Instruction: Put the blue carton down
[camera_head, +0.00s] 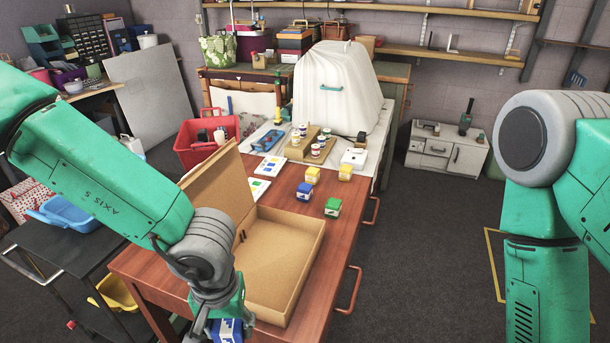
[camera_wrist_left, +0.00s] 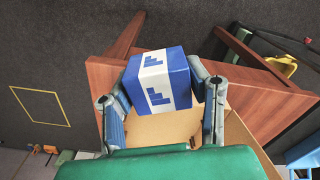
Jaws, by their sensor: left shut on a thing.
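My left gripper (camera_head: 222,318) is low in the head view, in front of the open cardboard box. It is shut on a blue carton (camera_head: 229,332) with a white band, cut off by the bottom edge. In the left wrist view the same blue carton (camera_wrist_left: 158,82) sits between both fingers of the left gripper (camera_wrist_left: 163,88), near the table edge and the box. Its height above the table cannot be told. Another blue carton (camera_head: 304,193) stands on the table (camera_head: 340,235). My right gripper is not in view; only the right arm shows.
The cardboard box (camera_head: 275,262) is open and empty, its lid (camera_head: 213,195) raised. A green carton (camera_head: 332,207) and yellow cartons (camera_head: 312,175) stand behind it. Cards, a wooden rack of jars (camera_head: 310,145) and a red basket (camera_head: 205,140) lie farther back. Bare tabletop is right of the box.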

